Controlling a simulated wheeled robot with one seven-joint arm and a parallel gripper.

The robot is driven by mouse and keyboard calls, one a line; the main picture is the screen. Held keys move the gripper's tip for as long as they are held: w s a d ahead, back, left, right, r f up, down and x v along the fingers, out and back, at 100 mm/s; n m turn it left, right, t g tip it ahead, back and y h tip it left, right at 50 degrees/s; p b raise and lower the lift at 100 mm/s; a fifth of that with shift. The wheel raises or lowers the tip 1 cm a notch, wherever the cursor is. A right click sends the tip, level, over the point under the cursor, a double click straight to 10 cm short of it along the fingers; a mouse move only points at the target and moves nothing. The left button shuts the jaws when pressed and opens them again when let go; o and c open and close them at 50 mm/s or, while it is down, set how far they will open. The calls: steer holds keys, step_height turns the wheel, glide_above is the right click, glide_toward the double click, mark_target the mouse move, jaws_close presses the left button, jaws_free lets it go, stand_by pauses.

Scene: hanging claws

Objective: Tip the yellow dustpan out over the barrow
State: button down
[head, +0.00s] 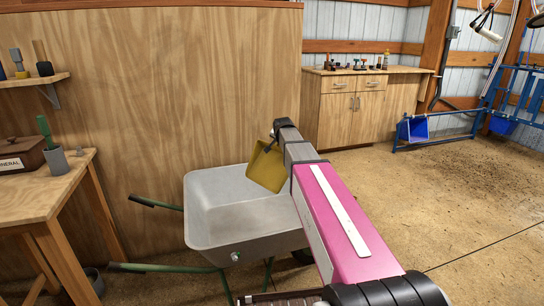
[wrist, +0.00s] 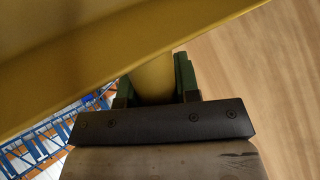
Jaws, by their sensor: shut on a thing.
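The yellow dustpan (head: 267,168) hangs in the air over the right back part of the grey barrow (head: 215,228) in the head view, its pan steeply tilted. My arm hides part of its right side. In the wrist view, the dustpan (wrist: 70,60) fills the upper left, and its round handle (wrist: 153,84) runs down between the fingers. My gripper (wrist: 155,74) is shut on this handle. The inside of the barrow that shows looks bare. I cannot tell whether anything lies in the pan.
A wooden panel (head: 150,90) stands behind the barrow. A wooden bench (head: 40,200) with a box and a grey cup is at the left. A cabinet (head: 350,112) stands at the back. The floor at the right is open, with a blue rail and bucket (head: 413,128) beyond.

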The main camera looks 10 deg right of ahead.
steer(key=w+d+f+m+g+y, duration=0.1)
steer(key=w+d+f+g+y, duration=0.1)
steer(key=f, duration=0.4)
steer(key=w+d+f+m+g+y, duration=0.1)
steer(key=w+d+f+g+y, duration=0.2)
steer(key=f, duration=0.4)
steer(key=w+d, duration=0.1)
steer(key=d, duration=0.1)
steer(key=shift+d+f+m, duration=0.3)
steer(key=shift+d, duration=0.1)
stand_by(0.5)
steer(key=shift+w+r, duration=0.1)
steer(key=shift+r, duration=2.9)
